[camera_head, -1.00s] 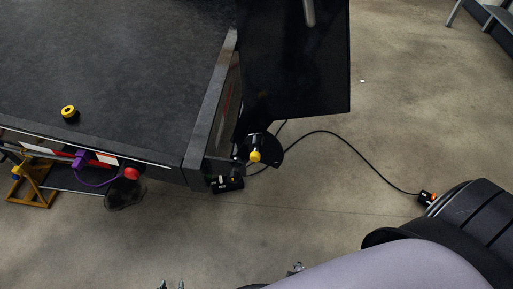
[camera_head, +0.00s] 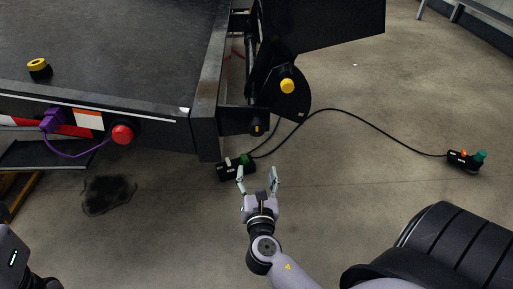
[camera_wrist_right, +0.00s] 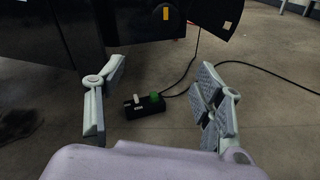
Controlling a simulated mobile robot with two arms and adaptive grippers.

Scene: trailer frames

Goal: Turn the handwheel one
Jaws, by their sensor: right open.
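No part is plainly a handwheel. A round dark plate (camera_head: 291,108) with a yellow knob (camera_head: 287,86) sits at the trailer's corner. A red round knob (camera_head: 122,134) is on the trailer's side, and a yellow-and-black knob (camera_head: 39,68) is on its deck. My right gripper (camera_head: 257,177) is open and empty, below the trailer's corner in the head view and apart from the knobs. In the right wrist view, its spread fingers (camera_wrist_right: 160,82) frame a black control box (camera_wrist_right: 143,105) with a green knob.
The trailer (camera_head: 110,35) fills the upper left, with a black panel (camera_head: 325,20) beside it. A cable (camera_head: 372,127) runs across the floor to a second box (camera_head: 464,160). A dark cylindrical object (camera_head: 430,245) is at lower right. Open floor lies between.

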